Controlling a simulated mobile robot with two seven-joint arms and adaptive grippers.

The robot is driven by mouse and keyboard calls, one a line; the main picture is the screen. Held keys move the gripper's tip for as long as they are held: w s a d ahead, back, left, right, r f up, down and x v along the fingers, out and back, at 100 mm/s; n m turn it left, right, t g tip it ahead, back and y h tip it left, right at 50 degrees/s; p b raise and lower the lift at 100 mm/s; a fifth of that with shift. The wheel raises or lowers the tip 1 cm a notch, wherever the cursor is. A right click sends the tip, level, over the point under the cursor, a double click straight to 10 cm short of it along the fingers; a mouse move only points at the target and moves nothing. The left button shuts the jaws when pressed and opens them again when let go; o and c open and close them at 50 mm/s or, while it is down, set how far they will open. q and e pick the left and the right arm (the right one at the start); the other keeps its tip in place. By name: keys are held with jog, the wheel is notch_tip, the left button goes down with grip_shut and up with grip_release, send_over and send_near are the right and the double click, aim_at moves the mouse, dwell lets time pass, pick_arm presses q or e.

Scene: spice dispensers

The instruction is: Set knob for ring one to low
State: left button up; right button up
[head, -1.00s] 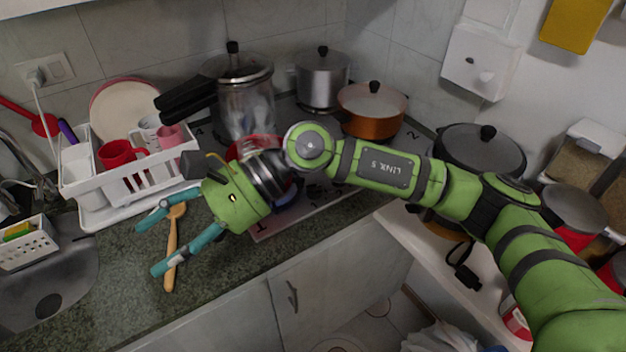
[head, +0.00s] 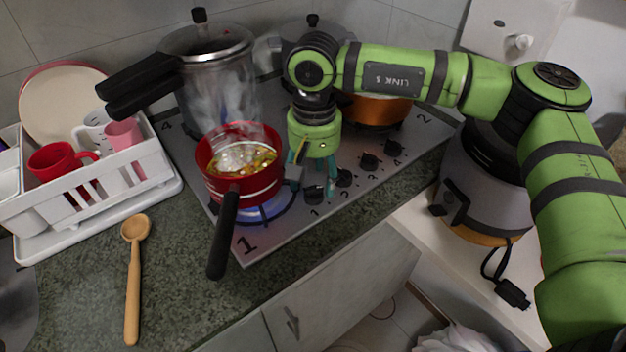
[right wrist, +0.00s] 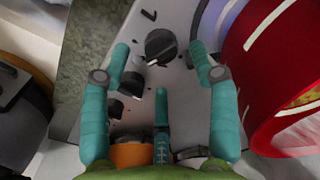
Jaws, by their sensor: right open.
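The red pan (head: 240,165) of bubbling food sits on ring one, marked "1", over a blue flame (head: 265,207). Black knobs line the hob's front edge; the one nearest the "1" (head: 314,193) lies just beside my right gripper (head: 320,183). My right gripper is open, pointing down at the hob. In the right wrist view, a black knob (right wrist: 160,46) shows between the spread teal fingertips (right wrist: 160,52); I cannot tell if they touch it. A white mark shows at its lower edge. My left gripper is not in view.
A steaming pressure cooker (head: 218,90) and copper pot (head: 375,110) stand behind. A wooden spoon (head: 133,280) and dish rack (head: 95,205) are left. More knobs (head: 369,162) sit to the right.

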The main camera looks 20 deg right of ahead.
aim_at(313, 189)
notch_tip(313, 189, down, 3)
jog(key=shift+r, duration=0.15)
jog(key=c, duration=1.1)
jog(key=shift+c, duration=0.3)
jog(key=shift+f+m+b, duration=0.3)
jog(key=shift+m+b, duration=0.9)
jog(key=shift+a+r+m+b, duration=0.15)
jog(key=shift+m+b, duration=0.45)
jog(key=shift+m, duration=0.3)
jog(key=shift+r, duration=0.15)
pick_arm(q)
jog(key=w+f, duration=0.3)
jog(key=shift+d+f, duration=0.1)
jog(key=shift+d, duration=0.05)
pick_arm(e)
jog(key=o, duration=1.2)
jog(key=shift+c, duration=0.2)
